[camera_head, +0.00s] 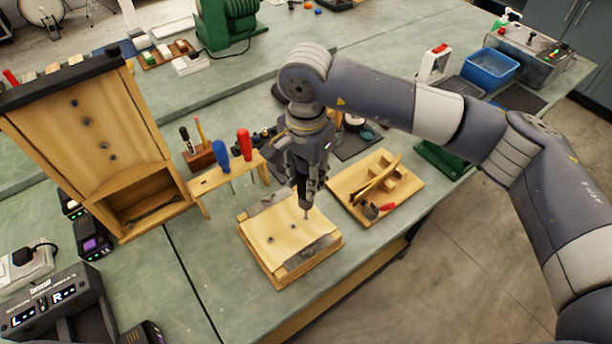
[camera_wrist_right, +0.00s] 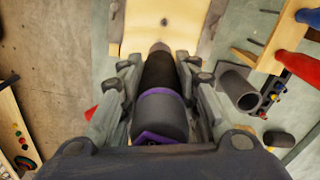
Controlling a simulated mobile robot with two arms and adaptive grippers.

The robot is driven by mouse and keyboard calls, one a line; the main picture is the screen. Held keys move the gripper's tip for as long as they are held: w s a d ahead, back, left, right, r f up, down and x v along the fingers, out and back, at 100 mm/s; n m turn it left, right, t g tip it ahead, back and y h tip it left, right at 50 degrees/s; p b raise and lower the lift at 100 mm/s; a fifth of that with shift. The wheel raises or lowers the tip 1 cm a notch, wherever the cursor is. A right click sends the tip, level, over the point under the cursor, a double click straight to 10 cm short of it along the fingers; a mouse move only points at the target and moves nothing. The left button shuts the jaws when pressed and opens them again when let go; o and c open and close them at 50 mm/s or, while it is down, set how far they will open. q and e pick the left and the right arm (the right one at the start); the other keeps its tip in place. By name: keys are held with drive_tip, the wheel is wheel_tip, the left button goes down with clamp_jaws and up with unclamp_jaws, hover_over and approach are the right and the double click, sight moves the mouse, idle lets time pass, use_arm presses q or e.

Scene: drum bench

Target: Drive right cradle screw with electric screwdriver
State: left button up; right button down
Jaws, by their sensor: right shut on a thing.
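My right gripper (camera_head: 309,180) is above the wooden cradle block (camera_head: 270,258) in the head view, pointing down. It is shut on a dark electric screwdriver with a purple band, which shows between the fingers in the right wrist view (camera_wrist_right: 160,105). The screwdriver's thin bit (camera_head: 306,212) reaches down near the right part of the cradle's pale top; I cannot tell whether it touches a screw. Dark spots (camera_head: 292,226) show on the cradle top, and one dark spot (camera_wrist_right: 164,21) shows ahead of the tool in the wrist view. My left gripper is not in view.
A wooden tray (camera_head: 412,184) with slots and a red-handled tool lies right of the cradle. A wooden rack (camera_head: 208,182) with blue and red screwdrivers stands behind left. A tall wooden cabinet (camera_head: 85,140) stands left. The bench's front edge is close to the cradle.

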drive_tip(key=shift+f+b, duration=0.65)
drive_tip(key=shift+b, duration=1.65)
idle(3.3)
drive_tip(key=shift+r, duration=1.6)
